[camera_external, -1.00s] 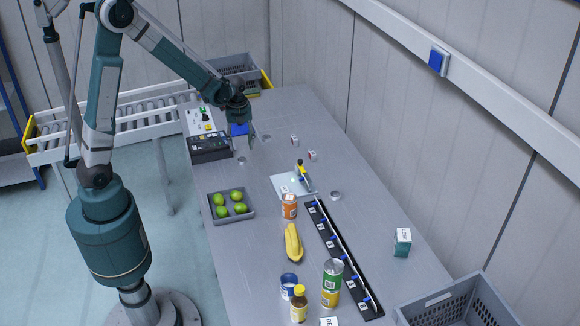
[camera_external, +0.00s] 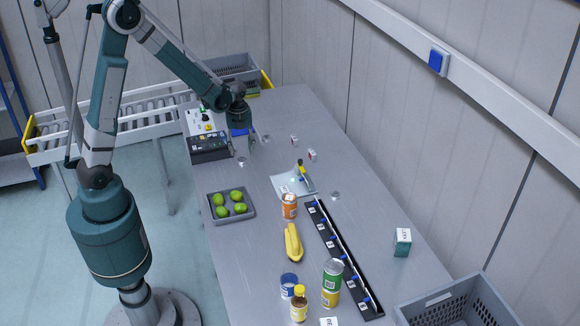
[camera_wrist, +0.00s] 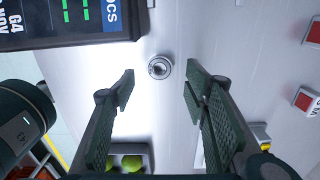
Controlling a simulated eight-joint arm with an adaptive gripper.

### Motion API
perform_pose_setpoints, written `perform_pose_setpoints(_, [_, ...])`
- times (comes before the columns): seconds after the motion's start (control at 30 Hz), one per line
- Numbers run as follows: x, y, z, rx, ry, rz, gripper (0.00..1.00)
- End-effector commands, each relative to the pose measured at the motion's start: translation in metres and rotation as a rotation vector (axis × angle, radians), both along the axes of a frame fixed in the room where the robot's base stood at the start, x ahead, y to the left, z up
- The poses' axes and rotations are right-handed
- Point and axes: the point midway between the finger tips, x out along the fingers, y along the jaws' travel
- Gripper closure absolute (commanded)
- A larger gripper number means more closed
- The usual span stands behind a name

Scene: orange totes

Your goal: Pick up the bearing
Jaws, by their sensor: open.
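A small silver ring-shaped bearing (camera_wrist: 159,67) lies flat on the grey table in the wrist view, close to the edge of a dark device. It also shows in the external view (camera_external: 241,161) as a small round piece in front of the black box. My gripper (camera_wrist: 159,82) is open and empty, with its two green padded fingers spread on either side of the bearing's line. In the external view my gripper (camera_external: 246,146) hangs just above and beside the bearing, without visible contact.
The dark device (camera_external: 209,149) stands left of the bearing. Red-and-white cubes (camera_external: 312,155) lie to the right, and a grey tray (camera_external: 231,219) of green fruit is nearer.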

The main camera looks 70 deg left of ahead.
Motion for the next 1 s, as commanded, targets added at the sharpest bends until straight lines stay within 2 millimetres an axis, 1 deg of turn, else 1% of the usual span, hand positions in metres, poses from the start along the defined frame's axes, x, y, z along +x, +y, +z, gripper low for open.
perform_pose_setpoints(0.17, [0.0, 0.0, -0.013, 0.0, 0.0, 0.0, 0.55])
perform_pose_setpoints(0.5, [-0.001, 0.001, -0.044, 0.0, 0.0, 0.0, 0.55])
perform_pose_setpoints(0.67, [-0.001, 0.001, -0.049, 0.0, 0.0, 0.0, 0.55])
perform_pose_setpoints(1.0, [-0.001, 0.001, -0.05, 0.0, 0.0, 0.0, 0.55])
